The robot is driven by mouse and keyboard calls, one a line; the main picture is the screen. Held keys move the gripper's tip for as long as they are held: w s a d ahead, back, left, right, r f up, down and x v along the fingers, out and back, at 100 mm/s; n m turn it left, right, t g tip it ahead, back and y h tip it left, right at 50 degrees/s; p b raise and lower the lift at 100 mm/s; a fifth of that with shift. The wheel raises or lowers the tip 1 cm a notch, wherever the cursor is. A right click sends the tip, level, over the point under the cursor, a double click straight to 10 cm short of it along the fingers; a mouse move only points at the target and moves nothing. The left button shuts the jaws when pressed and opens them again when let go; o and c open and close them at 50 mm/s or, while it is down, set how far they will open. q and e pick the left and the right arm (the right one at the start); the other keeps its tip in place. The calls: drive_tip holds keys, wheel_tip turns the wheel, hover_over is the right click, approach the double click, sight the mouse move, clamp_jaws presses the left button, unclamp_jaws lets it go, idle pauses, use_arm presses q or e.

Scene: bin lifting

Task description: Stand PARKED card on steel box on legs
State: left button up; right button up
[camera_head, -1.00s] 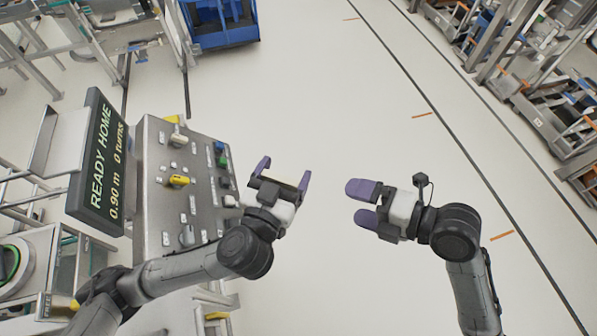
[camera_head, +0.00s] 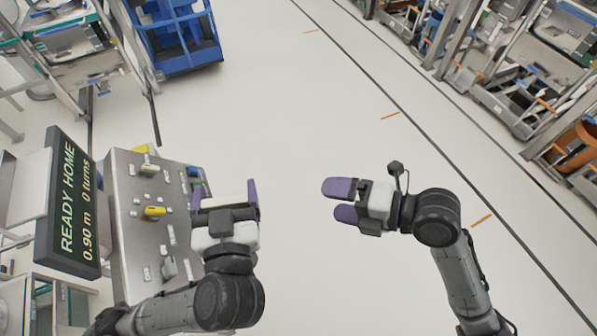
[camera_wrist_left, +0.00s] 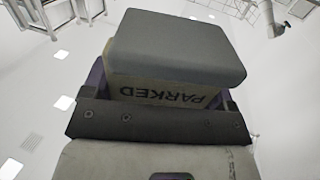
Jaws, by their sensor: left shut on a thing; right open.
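The PARKED card (camera_wrist_left: 165,95) is between my left gripper's fingers in the left wrist view. It is pale with dark lettering, upside down in that view, with a thick grey slab along its upper side. In the head view my left gripper (camera_head: 225,192) is shut on it, just right of a steel box (camera_head: 125,215) with a sloping panel of knobs. I cannot make out the box's legs. My right gripper (camera_head: 340,201) is open and empty over bare floor, pointing left.
A dark display (camera_head: 70,205) reading "READY HOME 0.90 m 0 turns" stands left of the steel box. A blue cart (camera_head: 175,35) is at the top left. Racks (camera_head: 490,75) line the upper right. The floor (camera_head: 300,130) between is clear.

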sight(246, 203)
drive_tip(key=w+a+r+n+g+y, duration=0.1)
drive_tip(key=w+a+r+n, duration=0.15)
drive_tip(key=r, duration=0.35)
drive_tip(key=w+a+r+n+g+y, duration=0.1)
drive_tip(key=w+a+r, duration=0.15)
drive_tip(key=r, duration=0.35)
drive_tip(key=s+a+f+n+g, duration=0.1)
drive_tip(key=s+a+f+g, duration=0.1)
drive_tip(key=a+f, duration=0.1)
drive_tip(key=s+a+f+n+g+h, duration=0.1)
drive_tip(key=s+a+f+g, duration=0.1)
drive_tip(key=a+f, duration=0.1)
drive_tip(key=s+a+f+n+g, duration=0.1)
drive_tip(key=a+f+n+g, duration=0.1)
drive_tip(key=a, duration=0.3)
drive_tip(key=shift+s+a+f+g+h, duration=0.3)
drive_tip(key=shift+s+f+g, duration=0.15)
drive_tip(key=shift+f, duration=0.2)
use_arm(q)
drive_tip(key=shift+r, duration=0.1)
